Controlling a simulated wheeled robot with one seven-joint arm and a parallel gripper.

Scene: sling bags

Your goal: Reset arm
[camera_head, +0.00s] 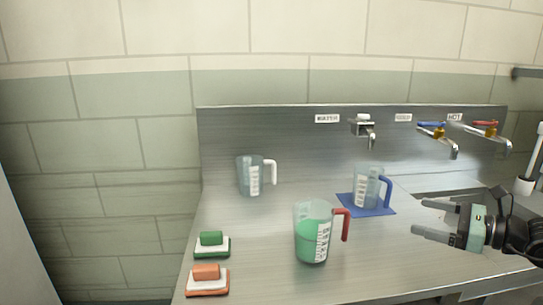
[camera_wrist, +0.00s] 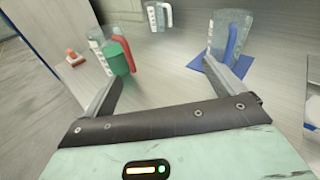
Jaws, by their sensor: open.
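My gripper (camera_head: 428,218) is at the right of the head view, above the steel counter, its two fingers spread with nothing between them. In the wrist view the open gripper (camera_wrist: 175,88) points toward the jugs. A jug with a red handle (camera_head: 312,235) holds green stuff and stands at the front middle of the counter, left of my gripper. A jug with a blue handle (camera_head: 367,188) stands on a blue mat (camera_head: 379,210), behind and left of my gripper. A jug with a white handle (camera_head: 250,176) stands at the back left and looks empty.
A green sponge (camera_head: 211,238) and an orange sponge (camera_head: 206,271) lie on trays at the counter's left edge. Three taps line the steel backsplash (camera_head: 270,145): a plain one (camera_head: 364,129), a blue one (camera_head: 438,136) and a red one (camera_head: 487,133). The counter's front middle (camera_head: 385,265) is clear.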

